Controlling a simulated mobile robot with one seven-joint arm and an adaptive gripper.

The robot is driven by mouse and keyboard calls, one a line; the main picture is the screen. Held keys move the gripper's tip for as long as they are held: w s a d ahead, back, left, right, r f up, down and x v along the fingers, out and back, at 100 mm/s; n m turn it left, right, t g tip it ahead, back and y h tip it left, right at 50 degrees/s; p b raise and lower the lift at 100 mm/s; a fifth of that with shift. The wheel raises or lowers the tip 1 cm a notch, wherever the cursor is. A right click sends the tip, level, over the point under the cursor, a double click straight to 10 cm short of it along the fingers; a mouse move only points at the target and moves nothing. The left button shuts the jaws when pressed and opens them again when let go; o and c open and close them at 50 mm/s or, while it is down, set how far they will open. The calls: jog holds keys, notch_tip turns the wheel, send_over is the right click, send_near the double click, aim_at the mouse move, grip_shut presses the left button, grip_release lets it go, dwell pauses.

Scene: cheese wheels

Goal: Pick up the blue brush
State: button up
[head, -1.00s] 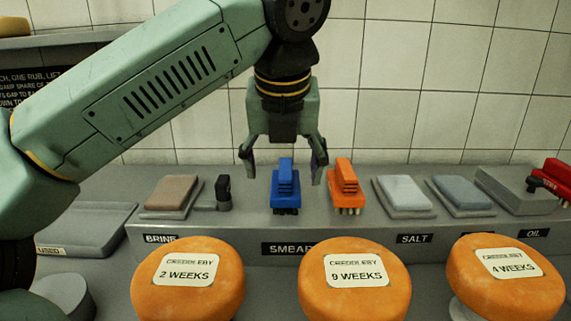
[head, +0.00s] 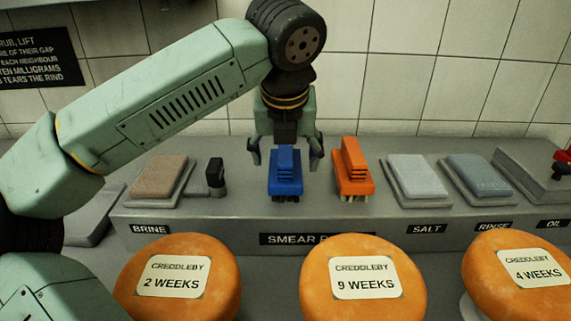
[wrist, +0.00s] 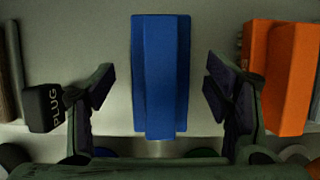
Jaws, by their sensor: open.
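The blue brush (head: 286,178) stands on the grey shelf, bristles down, behind the SMEAR label. In the wrist view the blue brush (wrist: 161,75) lies upright in the picture, centred between the two fingers. My gripper (head: 285,152) is open and points down, behind and around the brush in the head view. In the wrist view my gripper (wrist: 160,88) shows a finger on each side of the brush, with a clear gap on both sides. Neither finger touches it.
An orange brush (head: 353,172) stands close to the right of my gripper. A black plug (head: 215,174) is on the left. Pads sit at BRINE (head: 160,178), SALT (head: 412,175) and RINSE (head: 478,173). Orange cheese wheels (head: 362,282) stand in front of the shelf.

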jog(key=shift+x, duration=1.5)
jog(key=shift+c, duration=0.3)
jog(key=c, duration=1.3)
